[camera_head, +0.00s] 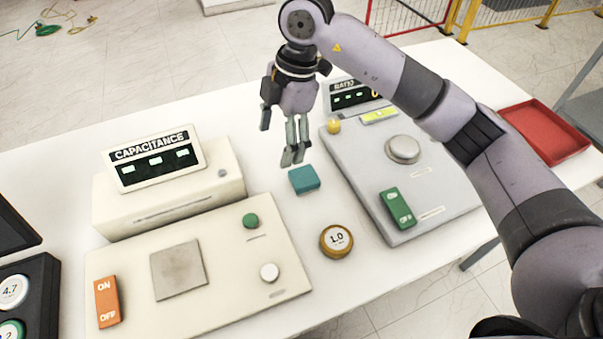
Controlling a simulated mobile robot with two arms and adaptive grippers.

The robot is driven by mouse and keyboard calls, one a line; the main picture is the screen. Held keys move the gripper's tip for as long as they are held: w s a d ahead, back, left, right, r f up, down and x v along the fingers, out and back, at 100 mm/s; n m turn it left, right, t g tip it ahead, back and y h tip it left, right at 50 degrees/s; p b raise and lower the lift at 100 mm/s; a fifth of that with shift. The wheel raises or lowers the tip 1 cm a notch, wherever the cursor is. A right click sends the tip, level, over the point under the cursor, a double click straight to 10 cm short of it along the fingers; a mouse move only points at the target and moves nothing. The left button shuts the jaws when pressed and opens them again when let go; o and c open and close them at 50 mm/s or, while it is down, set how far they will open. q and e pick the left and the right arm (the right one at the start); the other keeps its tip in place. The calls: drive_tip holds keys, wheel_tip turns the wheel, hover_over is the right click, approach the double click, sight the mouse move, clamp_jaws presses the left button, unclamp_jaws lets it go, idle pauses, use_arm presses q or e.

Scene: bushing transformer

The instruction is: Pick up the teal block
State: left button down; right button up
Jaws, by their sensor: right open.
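The teal block (304,179) lies flat on the white table, in the gap between the capacitance device and the grey ratio device. My right gripper (292,158) points down just above and slightly behind the block, with its fingers open and empty. The fingertips look close to the block's far edge but are not around it; the exact height gap is hard to tell. My left gripper is not in view.
The capacitance device (230,262) stands to the left and the ratio device (376,205) to the right. A round 1.0 weight (337,240) sits in front of the block. A red tray (545,131) lies at the far right. Bare table shows behind the block.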

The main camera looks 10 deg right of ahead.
drive_tip(key=w+d+r+m+h, duration=0.1)
drive_tip(key=w+d+m+h, duration=0.1)
drive_tip(key=d, duration=0.3)
drive_tip(key=p, duration=0.3)
hover_over(304, 176)
drive_tip(key=shift+t+h, duration=0.3)
drive_tip(key=shift+h, duration=0.1)
wheel_tip(304, 176, down, 12)
drive_tip(key=shift+s+d+r, duration=0.1)
drive_tip(key=shift+r, duration=0.15)
wheel_tip(304, 176, down, 5)
drive_tip(key=p, duration=0.2)
drive_tip(key=shift+r+p, duration=0.1)
drive_tip(key=shift+p, duration=0.3)
drive_tip(key=shift+f, duration=0.3)
drive_tip(key=shift+c, duration=0.4)
drive_tip(key=c, duration=1.2)
